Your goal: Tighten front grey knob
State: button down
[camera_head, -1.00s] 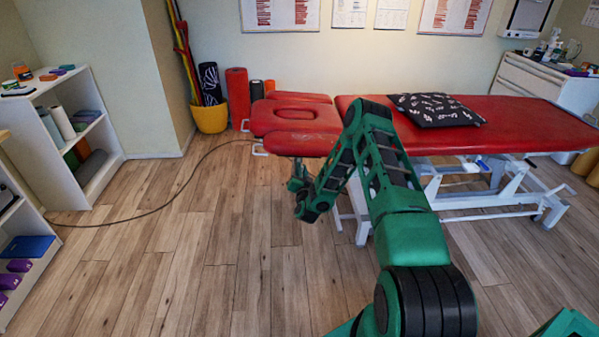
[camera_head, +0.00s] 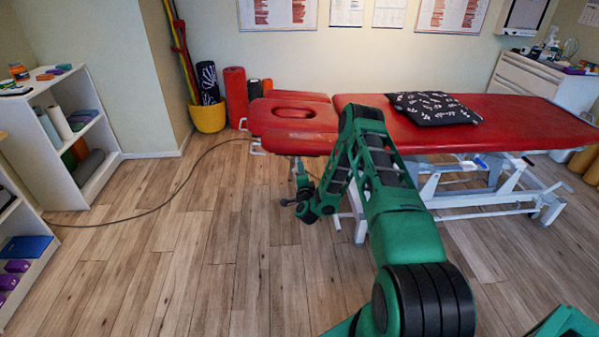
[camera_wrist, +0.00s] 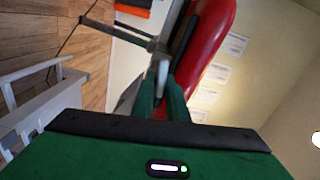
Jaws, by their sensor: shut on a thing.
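The red treatment table (camera_head: 480,128) stands against the back wall, its head section (camera_head: 292,118) at the left end. My gripper (camera_head: 297,164) reaches up under the front edge of that section. In the wrist view, my gripper (camera_wrist: 161,88) has its two green fingers close together on a small grey knob (camera_wrist: 162,70), beside the red padding and a grey metal bar (camera_wrist: 125,34). The fingers cover part of the knob. In the head view the knob is too small and hidden to make out.
A black patterned pillow (camera_head: 433,107) lies on the table. The table's white frame (camera_head: 485,195) stands right of my wrist. A dark cable (camera_head: 150,208) runs over the floor. White shelves (camera_head: 100,170) stand at the left.

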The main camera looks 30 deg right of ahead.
jog(key=shift+d+f+m, duration=0.15)
jog(key=shift+m, duration=1.05)
jog(key=c, duration=1.8)
grip_release()
jog(key=v, duration=1)
jog(key=shift+s, duration=0.25)
